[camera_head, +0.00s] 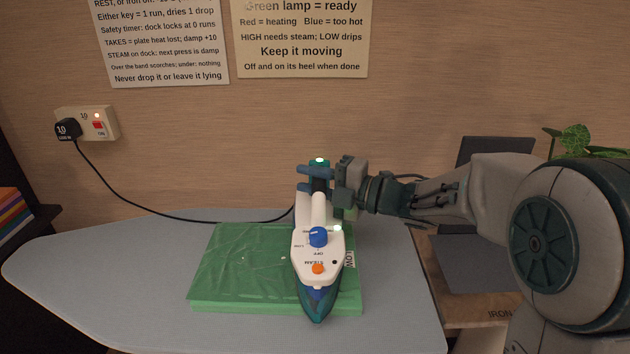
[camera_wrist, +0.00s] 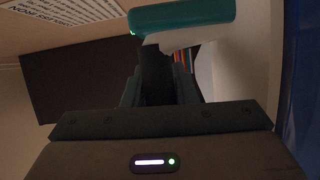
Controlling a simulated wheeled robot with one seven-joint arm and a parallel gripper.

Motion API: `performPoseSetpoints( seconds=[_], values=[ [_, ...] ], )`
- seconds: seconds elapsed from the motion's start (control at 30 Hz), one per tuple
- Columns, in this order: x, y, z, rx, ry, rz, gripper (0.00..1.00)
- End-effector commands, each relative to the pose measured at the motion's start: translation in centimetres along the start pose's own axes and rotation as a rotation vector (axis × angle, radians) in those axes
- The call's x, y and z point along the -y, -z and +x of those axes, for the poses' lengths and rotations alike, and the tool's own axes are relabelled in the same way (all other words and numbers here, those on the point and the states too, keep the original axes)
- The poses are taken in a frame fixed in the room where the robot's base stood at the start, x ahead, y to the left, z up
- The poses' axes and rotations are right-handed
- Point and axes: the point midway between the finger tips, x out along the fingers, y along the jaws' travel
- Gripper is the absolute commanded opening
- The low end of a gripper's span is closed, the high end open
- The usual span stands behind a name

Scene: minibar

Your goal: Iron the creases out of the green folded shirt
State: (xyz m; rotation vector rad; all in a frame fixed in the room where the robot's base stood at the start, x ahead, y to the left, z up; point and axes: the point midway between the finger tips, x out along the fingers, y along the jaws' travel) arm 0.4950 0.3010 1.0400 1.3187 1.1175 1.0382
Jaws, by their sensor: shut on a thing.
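The green folded shirt (camera_head: 235,262) lies on the grey ironing board (camera_head: 90,270), with small pale marks and visible creases on its top. The iron (camera_head: 319,255), white with a teal base, is on the right part of the shirt, its tip toward me. It has a blue dial (camera_head: 318,237), an orange steam button (camera_head: 317,269) and a green light at its rear. My gripper (camera_head: 335,180) is shut on the iron's handle at the rear. In the wrist view a teal and white part of the iron (camera_wrist: 182,16) crosses the top. The soleplate's contact with the cloth is hidden.
The iron's black cord runs left to a plug (camera_head: 67,130) in a wall socket (camera_head: 100,122) with a lit red switch. Two instruction signs (camera_head: 302,40) hang on the wall. A dark stand (camera_head: 480,262) and a plant (camera_head: 570,143) are at right. The board's left is clear.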

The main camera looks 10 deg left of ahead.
Motion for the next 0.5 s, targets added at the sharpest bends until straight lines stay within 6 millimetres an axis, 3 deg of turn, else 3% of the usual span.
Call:
performPoseSetpoints(
  seconds=[0.5],
  values=[
    [0.2,0.9,1.7,-0.007,0.003,0.006,0.00]
  ],
)
